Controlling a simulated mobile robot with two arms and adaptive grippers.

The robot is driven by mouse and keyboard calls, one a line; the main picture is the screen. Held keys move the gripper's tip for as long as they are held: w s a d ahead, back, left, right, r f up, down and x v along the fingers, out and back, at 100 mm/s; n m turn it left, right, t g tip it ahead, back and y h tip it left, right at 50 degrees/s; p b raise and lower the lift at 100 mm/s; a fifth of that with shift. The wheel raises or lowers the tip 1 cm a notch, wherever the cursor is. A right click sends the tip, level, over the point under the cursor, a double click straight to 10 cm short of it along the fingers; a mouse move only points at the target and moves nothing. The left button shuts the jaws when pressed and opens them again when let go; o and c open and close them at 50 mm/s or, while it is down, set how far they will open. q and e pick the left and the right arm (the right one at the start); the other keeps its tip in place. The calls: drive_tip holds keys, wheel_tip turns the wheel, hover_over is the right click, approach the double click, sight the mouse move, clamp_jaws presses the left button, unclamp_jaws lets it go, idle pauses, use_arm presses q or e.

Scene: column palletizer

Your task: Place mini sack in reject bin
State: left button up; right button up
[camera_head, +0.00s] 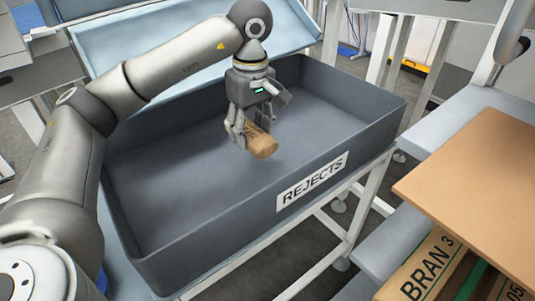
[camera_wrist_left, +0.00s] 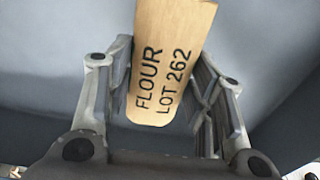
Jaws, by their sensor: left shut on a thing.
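A small tan mini sack (camera_head: 261,142) is held between the fingers of my left gripper (camera_head: 243,138) in the head view. The gripper and sack hang over the inside of the bin. I cannot tell how far the sack is above the floor of the bin. My right gripper is not in view.
The bin stands on a light metal frame (camera_head: 330,228). A pale blue panel (camera_head: 190,45) rises behind it. The visible bin floor looks empty.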

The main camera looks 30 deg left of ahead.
use_arm(q)
hover_over(268, 164)
wheel_tip(268, 164, down, 5)
drive_tip(key=shift+s+f, duration=0.1)
drive_tip(key=shift+s, duration=0.05)
drive_tip(key=shift+w+d+f+b, duration=0.15)
drive_tip(key=shift+f+b, duration=0.35)
drive_tip(key=shift+f, duration=1.2)
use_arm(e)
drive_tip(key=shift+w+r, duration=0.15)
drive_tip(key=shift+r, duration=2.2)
use_arm(q)
drive_tip(key=shift+f, duration=0.1)
drive_tip(key=o, duration=1.1)
drive_tip(key=shift+o, duration=0.2)
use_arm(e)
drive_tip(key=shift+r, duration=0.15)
use_arm(q)
drive_tip(key=shift+r, duration=0.45)
wheel_tip(268, 164, up, 11)
drive_tip(key=p, duration=0.1)
drive_tip(key=shift+d+r+p, duration=0.15)
drive_tip(key=shift+d+p, duration=0.15)
drive_tip(key=shift+p, duration=0.05)
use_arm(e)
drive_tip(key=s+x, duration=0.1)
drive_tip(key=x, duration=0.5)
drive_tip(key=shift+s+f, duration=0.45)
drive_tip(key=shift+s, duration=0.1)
